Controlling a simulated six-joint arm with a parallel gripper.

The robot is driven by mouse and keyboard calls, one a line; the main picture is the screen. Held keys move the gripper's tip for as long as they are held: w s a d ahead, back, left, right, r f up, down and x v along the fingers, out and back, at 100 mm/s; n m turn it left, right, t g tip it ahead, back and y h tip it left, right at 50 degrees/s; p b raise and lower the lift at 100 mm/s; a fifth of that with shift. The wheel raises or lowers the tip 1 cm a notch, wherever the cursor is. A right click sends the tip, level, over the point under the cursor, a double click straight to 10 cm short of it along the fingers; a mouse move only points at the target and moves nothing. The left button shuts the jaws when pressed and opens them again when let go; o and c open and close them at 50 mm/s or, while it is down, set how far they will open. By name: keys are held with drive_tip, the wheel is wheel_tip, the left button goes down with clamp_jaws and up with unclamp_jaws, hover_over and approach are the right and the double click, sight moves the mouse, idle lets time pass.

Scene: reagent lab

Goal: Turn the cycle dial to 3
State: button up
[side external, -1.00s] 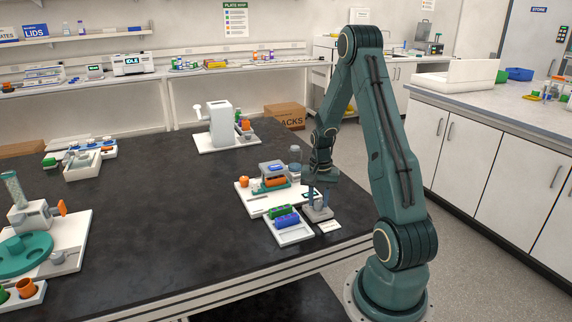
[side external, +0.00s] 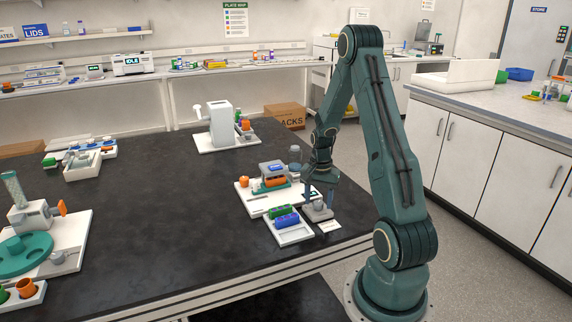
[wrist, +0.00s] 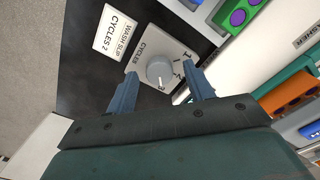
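The cycle dial is a round grey knob (wrist: 160,71) on a light plate (wrist: 147,52) marked CYCLES, with numbers 1, 2 and 3. In the wrist view its white pointer line points toward the 3. My gripper (wrist: 163,80) is open, its two blue-grey fingers on either side of the knob with gaps to both. In the side view my gripper (side external: 318,201) is just above the small grey dial unit (side external: 318,212) near the table's front edge. A white card (wrist: 115,33) beside the dial reads WASH SLIP, CYCLES 2.
A white tray (side external: 291,239) with green and blue racks stands left of the dial unit. Behind it is a white-based device (side external: 249,198) with an orange knob and a bottle. Other equipment stands farther left on the dark table (side external: 175,220), with bare surface between.

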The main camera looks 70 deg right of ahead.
sight(318, 202)
drive_tip(key=shift+r, duration=0.1)
wheel_tip(318, 202, up, 14)
idle(1.0)
drive_tip(key=w+a+r+n+t+h, duration=0.15)
drive_tip(key=a+r+n, duration=0.3)
drive_tip(key=a, duration=0.45)
drive_tip(key=w+a+r+n+t, duration=0.1)
drive_tip(key=w+a+r+n, duration=0.1)
drive_tip(key=a+r+n, duration=0.45)
drive_tip(key=s+a+n+t, duration=0.1)
drive_tip(key=s+a+n, duration=0.2)
drive_tip(key=a, duration=0.5)
drive_tip(key=s+a+r+n+t+y, duration=0.1)
drive_tip(key=s+a+n, duration=0.3)
drive_tip(key=a, duration=0.5)
drive_tip(key=shift+s+a+t, duration=0.2)
drive_tip(key=shift+s+t, duration=0.35)
drive_tip(key=shift+s, duration=0.5)
